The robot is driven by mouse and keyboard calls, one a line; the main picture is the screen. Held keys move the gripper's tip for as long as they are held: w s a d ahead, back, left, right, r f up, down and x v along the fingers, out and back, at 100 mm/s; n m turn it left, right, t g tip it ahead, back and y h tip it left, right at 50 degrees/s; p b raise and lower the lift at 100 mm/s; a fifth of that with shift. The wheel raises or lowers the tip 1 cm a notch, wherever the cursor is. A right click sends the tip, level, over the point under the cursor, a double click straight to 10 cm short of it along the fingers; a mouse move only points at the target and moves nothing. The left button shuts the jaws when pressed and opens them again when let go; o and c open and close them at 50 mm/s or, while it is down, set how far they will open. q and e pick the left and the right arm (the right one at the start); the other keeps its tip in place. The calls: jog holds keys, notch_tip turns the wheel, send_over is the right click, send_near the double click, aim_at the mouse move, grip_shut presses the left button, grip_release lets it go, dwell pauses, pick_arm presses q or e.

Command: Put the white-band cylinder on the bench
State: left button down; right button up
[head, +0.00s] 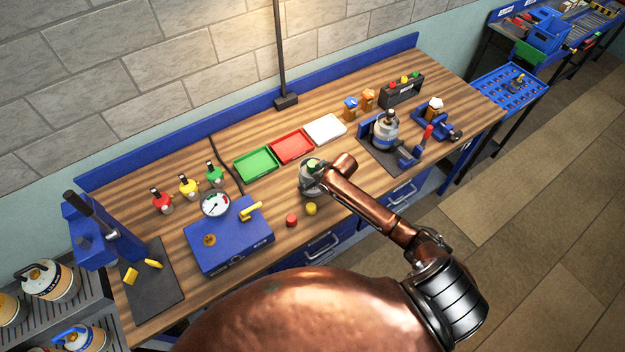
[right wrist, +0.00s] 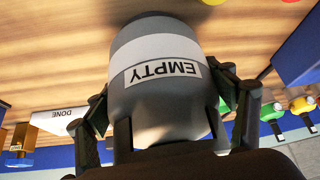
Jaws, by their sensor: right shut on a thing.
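The white-band cylinder (right wrist: 158,85) is grey with a white band and an "EMPTY" label, which reads upside down in the right wrist view. My right gripper (head: 313,172) is shut around it, with a finger on each side in the right wrist view (right wrist: 172,125). In the head view the cylinder (head: 307,188) is mostly hidden under the gripper, over the front middle of the wooden bench (head: 345,225). I cannot tell whether its base touches the wood. My left gripper is not in view.
Green (head: 256,165), red (head: 292,146) and white (head: 325,129) trays lie behind the cylinder. Red (head: 291,220) and yellow (head: 311,208) knobs sit in front. A blue gauge box (head: 228,240) is left. Another cylinder (head: 386,137) stands in a blue fixture at right.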

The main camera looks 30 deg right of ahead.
aim_at(312, 166)
jog(key=shift+w+f, duration=0.15)
jog(key=shift+f, duration=0.25)
jog(key=o, duration=1.8)
jog(key=shift+f, duration=0.15)
jog(key=v, duration=1.2)
jog(key=shift+b, duration=0.3)
